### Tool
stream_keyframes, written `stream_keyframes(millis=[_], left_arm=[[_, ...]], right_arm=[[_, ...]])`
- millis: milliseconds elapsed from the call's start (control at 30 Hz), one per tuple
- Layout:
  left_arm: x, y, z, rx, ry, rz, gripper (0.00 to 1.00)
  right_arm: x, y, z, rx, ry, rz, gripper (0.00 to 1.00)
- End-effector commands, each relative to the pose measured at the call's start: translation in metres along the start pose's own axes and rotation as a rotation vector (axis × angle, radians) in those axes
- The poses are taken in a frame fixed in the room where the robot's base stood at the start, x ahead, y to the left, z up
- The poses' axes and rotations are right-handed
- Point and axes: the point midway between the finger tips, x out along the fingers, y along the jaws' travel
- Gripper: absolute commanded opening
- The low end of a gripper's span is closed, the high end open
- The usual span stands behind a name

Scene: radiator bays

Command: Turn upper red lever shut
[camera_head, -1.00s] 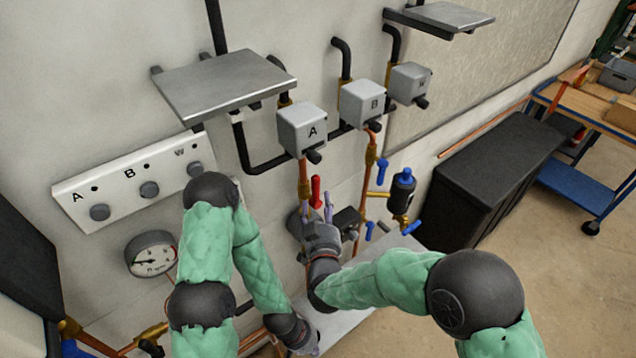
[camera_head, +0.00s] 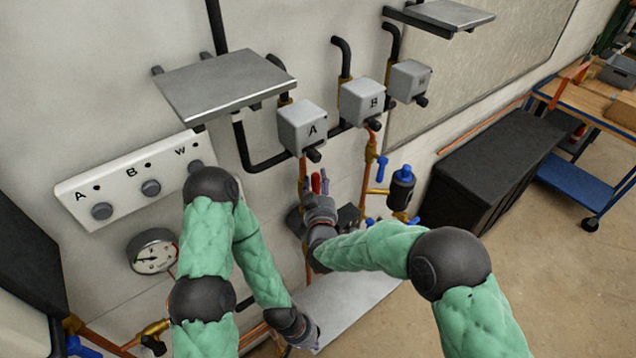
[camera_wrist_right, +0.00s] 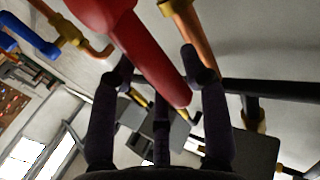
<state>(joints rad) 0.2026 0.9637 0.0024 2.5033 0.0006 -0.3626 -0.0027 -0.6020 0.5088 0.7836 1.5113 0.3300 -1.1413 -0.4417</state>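The red lever (camera_head: 316,182) is on the copper pipe below grey box A (camera_head: 302,128), partly hidden by my right gripper's fingers. My right gripper (camera_head: 317,184) is at the lever, its fingers on either side of it. In the right wrist view the red lever (camera_wrist_right: 150,55) reaches down between the spread fingers of the open gripper (camera_wrist_right: 160,85). Gaps show between lever and fingers. My left gripper (camera_head: 312,338) is low in the head view, near the pale shelf; its fingers are too small to read.
Blue levers (camera_head: 383,168) and a black cylinder (camera_head: 402,190) are on the pipes to the right. A grey shelf (camera_head: 225,85) juts out at upper left. A pale shelf (camera_head: 345,298) lies below the right arm. A pressure gauge (camera_head: 153,252) is at left.

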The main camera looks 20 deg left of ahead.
Motion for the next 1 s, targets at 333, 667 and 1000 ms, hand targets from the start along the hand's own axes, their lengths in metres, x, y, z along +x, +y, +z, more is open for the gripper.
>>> stream_keyframes(millis=[333,667,1000], left_arm=[[0.0,0.0,0.0,0.0,0.0,0.0,0.0],[0.006,-0.002,0.0,0.0,0.0,0.0,0.0],[0.019,-0.007,-0.001,0.0,0.0,0.0,0.0]], right_arm=[[0.0,0.0,0.0,0.004,-0.002,0.0,0.0],[0.005,0.008,0.001,0.1,-0.064,0.001,0.0],[0.017,0.026,0.008,0.345,-0.226,0.002,0.0]])
